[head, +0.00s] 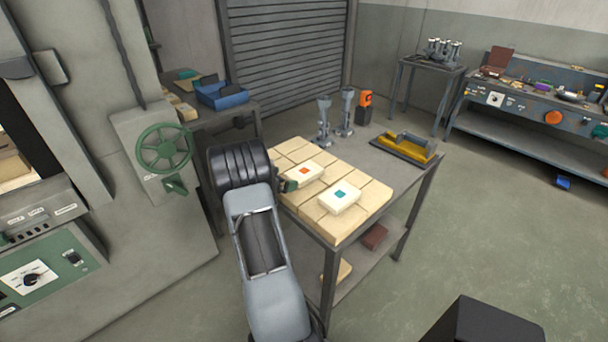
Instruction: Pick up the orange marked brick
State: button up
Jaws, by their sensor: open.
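The orange marked brick (310,177) is a cream block with an orange square on top. It lies on a layer of tan bricks (287,150) on the metal table. A similar cream brick with a teal mark (340,201) lies to its right and nearer. My gripper (289,186) is open, at the left end of the orange marked brick. My wrist hides most of the gripper, and I cannot tell whether it touches the brick.
Two grey metal stands (324,121), an orange-black device (364,106) and a yellow-grey tool (404,148) are at the table's back. A green handwheel (164,148) is on the machine at left. The floor at right is mostly clear.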

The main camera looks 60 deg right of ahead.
aim_at(294, 176)
jog(key=shift+p+x, duration=0.7)
jog(key=shift+x, duration=1.9)
jog(key=shift+w+f, duration=0.1)
jog(key=shift+w, duration=0.05)
jog(key=shift+c, duration=0.3)
jog(key=c, duration=0.7)
